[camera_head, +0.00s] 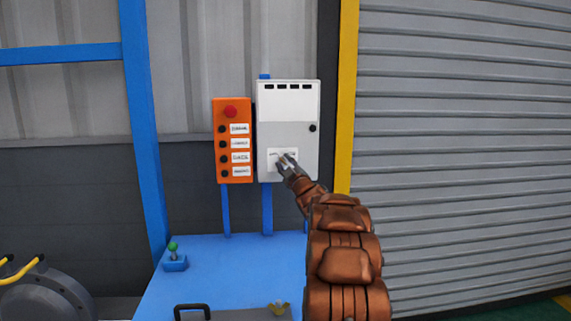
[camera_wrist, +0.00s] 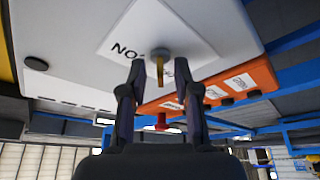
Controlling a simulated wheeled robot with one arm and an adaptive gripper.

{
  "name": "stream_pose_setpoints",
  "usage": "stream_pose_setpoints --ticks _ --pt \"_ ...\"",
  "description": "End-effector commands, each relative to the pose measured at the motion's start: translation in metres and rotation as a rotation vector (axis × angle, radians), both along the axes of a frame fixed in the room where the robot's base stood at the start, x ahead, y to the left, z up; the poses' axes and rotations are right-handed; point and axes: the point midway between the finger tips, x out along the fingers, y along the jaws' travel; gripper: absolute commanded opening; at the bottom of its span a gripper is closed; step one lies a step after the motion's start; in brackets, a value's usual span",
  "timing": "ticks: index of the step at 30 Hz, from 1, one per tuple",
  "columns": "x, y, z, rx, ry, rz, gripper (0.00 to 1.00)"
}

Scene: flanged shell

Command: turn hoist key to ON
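The hoist key (camera_wrist: 160,72) is a thin brass-coloured piece standing out of a round grey lock (camera_wrist: 159,53) on a white label plate (camera_wrist: 190,42). In the head view the plate (camera_head: 273,163) is low on the white control box (camera_head: 288,130), and my gripper (camera_head: 286,160) covers the key. In the wrist view my gripper (camera_wrist: 160,68) has one finger on each side of the key, with visible gaps. It looks open around the key, not clamped on it.
An orange button panel (camera_head: 220,172) with a red button (camera_head: 230,112) stands just left of the box. A blue table (camera_head: 225,270) lies below, with a green-tipped lever (camera_head: 173,252) on it. A grey shutter (camera_head: 460,150) fills the right side.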

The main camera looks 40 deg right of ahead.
Motion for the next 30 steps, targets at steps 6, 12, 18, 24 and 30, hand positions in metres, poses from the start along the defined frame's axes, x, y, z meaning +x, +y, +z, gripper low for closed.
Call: stream_pose_setpoints --ticks 6,12,18,24,30 --pt "0.0006 -0.0002 -0.0001 0.001 0.0 0.0 0.31" --pt "0.0004 -0.0003 -0.0003 0.001 0.0 0.0 0.14" --pt "0.0003 -0.0004 -0.0001 0.001 0.0 0.0 0.0" --pt "0.0002 -0.0006 0.0 0.001 -0.001 0.0 0.0" --pt "-0.0002 -0.0014 -0.0005 0.011 -0.008 -0.001 0.0"
